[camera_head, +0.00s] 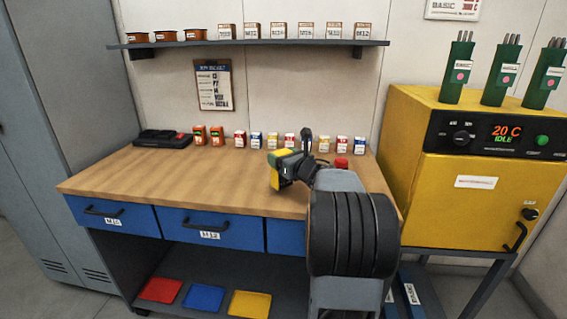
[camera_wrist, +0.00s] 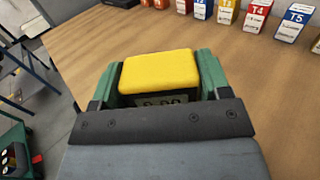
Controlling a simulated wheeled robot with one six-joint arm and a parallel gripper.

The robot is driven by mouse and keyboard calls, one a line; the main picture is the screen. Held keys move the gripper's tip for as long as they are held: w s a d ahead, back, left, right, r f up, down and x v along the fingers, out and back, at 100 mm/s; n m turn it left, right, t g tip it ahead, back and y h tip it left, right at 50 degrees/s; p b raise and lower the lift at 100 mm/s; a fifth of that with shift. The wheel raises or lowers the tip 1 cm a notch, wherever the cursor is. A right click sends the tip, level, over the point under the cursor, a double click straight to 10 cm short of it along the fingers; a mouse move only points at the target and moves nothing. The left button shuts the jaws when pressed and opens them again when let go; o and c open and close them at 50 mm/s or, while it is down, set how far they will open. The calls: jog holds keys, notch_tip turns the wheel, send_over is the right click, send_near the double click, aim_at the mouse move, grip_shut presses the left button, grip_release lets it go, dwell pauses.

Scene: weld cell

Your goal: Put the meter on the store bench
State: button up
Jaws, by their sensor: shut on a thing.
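The meter (camera_wrist: 160,72) is a yellow block with a small display on its near side, held between green pieces in the wrist view. My gripper (camera_head: 287,166) is shut on it, and the yellow meter also shows in the head view (camera_head: 274,160). They are over the front right part of the wooden bench (camera_head: 150,173), which has blue drawers. I cannot tell whether the meter touches the bench top. The underside of the meter is hidden.
Several small labelled boxes (camera_head: 240,139) and two orange items (camera_head: 208,136) line the bench's back, with a black case (camera_head: 160,138) at left. A shelf (camera_head: 245,43) hangs above. A yellow oven (camera_head: 455,180) stands at right. The bench's left and middle are clear.

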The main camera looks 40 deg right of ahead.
jog(key=shift+s+f, duration=0.1)
jog(key=shift+f, duration=0.65)
jog(key=shift+f+b, duration=0.2)
jog(key=shift+b, duration=0.2)
jog(key=o, duration=1.1)
